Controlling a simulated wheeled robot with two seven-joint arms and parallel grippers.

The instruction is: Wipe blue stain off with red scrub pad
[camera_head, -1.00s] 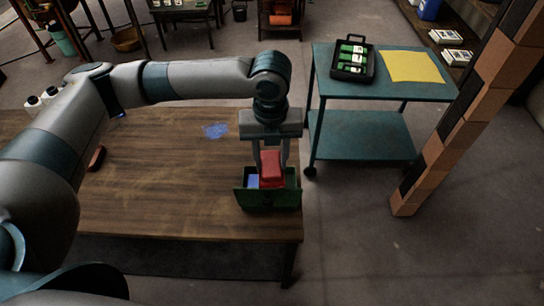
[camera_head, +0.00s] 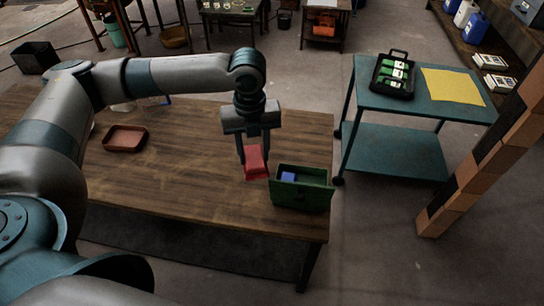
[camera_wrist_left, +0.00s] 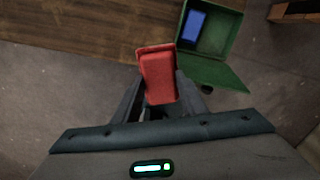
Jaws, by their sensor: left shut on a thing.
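My left gripper (camera_head: 254,160) points down and is shut on the red scrub pad (camera_head: 257,165), which hangs between its fingers. The pad also shows in the left wrist view (camera_wrist_left: 158,75). It is held above the wooden table (camera_head: 190,160), just left of and apart from a green box (camera_head: 300,196). The box is open and holds a blue block (camera_head: 288,177); box (camera_wrist_left: 215,72) and block (camera_wrist_left: 194,25) also show in the left wrist view. I cannot see the blue stain now; my left arm and gripper cover part of the table. My right gripper is out of view.
A reddish-brown tray (camera_head: 125,138) lies on the table's left part. A teal cart (camera_head: 405,150) at the right carries a black case with green items (camera_head: 393,74) and a yellow cloth (camera_head: 453,87). A brick pillar (camera_head: 470,175) stands at the far right.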

